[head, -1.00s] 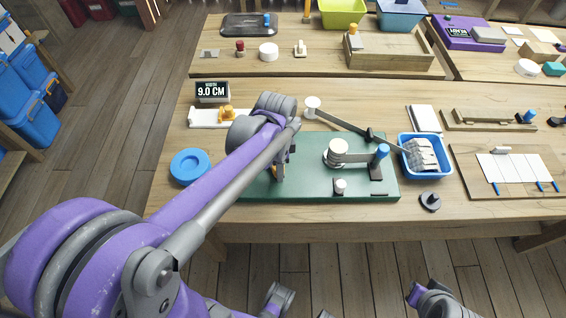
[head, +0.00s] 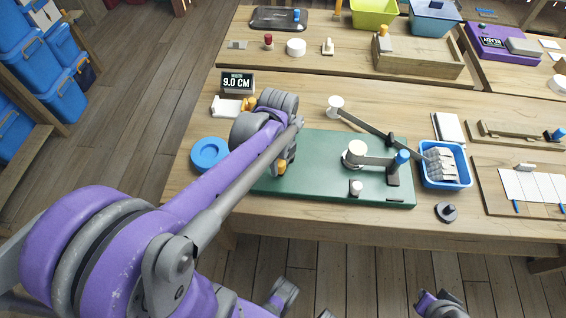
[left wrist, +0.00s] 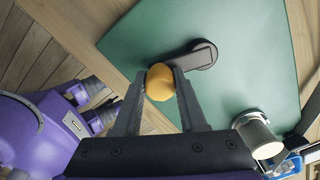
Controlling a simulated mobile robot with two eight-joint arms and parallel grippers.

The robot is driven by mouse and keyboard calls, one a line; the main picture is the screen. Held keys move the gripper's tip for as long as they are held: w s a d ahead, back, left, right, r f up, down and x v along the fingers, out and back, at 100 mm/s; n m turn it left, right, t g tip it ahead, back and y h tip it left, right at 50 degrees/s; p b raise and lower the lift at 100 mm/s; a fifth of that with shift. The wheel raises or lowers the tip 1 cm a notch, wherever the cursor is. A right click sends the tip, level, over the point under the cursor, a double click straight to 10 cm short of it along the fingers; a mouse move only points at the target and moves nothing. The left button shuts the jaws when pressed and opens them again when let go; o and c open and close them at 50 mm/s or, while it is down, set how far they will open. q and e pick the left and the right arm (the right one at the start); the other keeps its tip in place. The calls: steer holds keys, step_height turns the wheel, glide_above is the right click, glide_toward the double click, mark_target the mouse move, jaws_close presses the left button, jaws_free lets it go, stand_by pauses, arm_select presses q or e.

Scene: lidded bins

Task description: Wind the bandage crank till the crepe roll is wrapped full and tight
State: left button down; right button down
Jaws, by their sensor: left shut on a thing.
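The green board (head: 320,185) lies on the near table. My left gripper (head: 285,160) is over the board's left part, shut on the crank's orange-yellow knob (left wrist: 160,84). In the left wrist view the dark crank arm (left wrist: 192,58) runs from the knob to a round hub on the board. The white crepe roll (head: 355,149) stands at the board's middle. A grey-white strip (head: 378,161) runs from it to the blue-topped post (head: 401,160). Folded crepe (head: 440,160) lies in the blue basket (head: 446,184). My forearm hides the board's left part.
A display (head: 237,82) reads 9.0 CM, behind the board. A dark knobbed disc (head: 446,212) lies near the table's front edge. A white-topped pivot (head: 335,103) with a bar stands behind the board.

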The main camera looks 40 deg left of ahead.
arm_select(q)
steer(key=shift+a+m, duration=0.15)
steer(key=shift+m, duration=0.25)
steer(key=shift+c, duration=2.3)
jaws_free()
step_height(320, 180, up, 11)
steer(key=shift+f+p, duration=0.1)
steer(key=shift+p, duration=0.6)
